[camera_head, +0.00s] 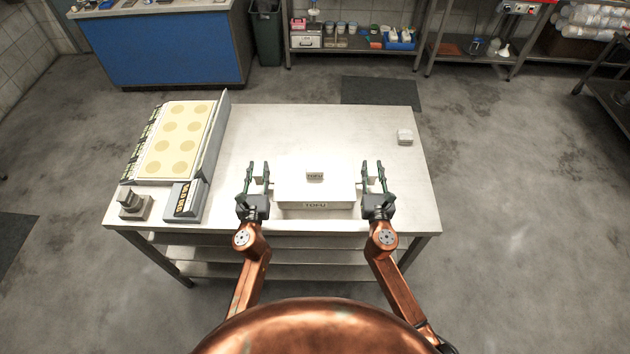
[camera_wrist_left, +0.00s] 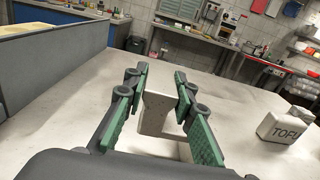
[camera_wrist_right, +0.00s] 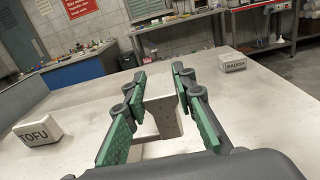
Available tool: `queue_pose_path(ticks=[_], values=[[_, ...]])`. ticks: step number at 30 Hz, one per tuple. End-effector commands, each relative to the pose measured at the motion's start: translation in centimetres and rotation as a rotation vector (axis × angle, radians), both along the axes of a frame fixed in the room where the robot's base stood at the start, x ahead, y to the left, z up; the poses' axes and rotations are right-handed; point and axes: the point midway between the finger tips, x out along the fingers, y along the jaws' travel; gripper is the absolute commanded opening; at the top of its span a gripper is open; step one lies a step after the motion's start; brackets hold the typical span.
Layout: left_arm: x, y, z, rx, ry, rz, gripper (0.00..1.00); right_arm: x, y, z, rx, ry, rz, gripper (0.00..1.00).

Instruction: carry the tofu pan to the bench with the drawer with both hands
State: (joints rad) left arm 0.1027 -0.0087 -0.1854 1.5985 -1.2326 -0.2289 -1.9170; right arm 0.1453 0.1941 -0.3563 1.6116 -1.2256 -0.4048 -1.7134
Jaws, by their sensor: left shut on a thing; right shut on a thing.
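The white tofu pan (camera_head: 290,194) sits at the near middle of the pale table, with "TOFU" on its front. My left gripper (camera_head: 258,168) is shut on the pan's left handle (camera_wrist_left: 157,110). My right gripper (camera_head: 372,168) is shut on its right handle (camera_wrist_right: 163,112). I cannot make out a bench with a drawer.
On the table (camera_head: 260,130), a board with pale round spots (camera_head: 175,140) fills the left side, with a dark-labelled box (camera_head: 187,201) and a grey device (camera_head: 132,204) before it. A radish block (camera_head: 405,136) lies at right. A blue counter (camera_head: 165,45) and shelves stand behind open floor.

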Motion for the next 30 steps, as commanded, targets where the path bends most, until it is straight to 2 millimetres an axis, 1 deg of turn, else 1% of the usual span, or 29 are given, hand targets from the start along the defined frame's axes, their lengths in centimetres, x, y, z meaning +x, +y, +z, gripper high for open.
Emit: queue_pose_path(ticks=[8, 19, 30], values=[[0.0, 0.0, 0.3, 0.000, -0.003, -0.001, 0.00, 0.0, 0.0, 0.3, 0.000, -0.003, 0.000, 0.00], [0.0, 0.0, 2.8, 0.000, -0.011, -0.001, 0.00, 0.0, 0.0, 2.8, 0.000, -0.012, 0.000, 0.00], [0.0, 0.0, 2.7, 0.000, -0.011, 0.000, 0.00, 0.0, 0.0, 2.7, 0.000, -0.011, 0.000, 0.00]])
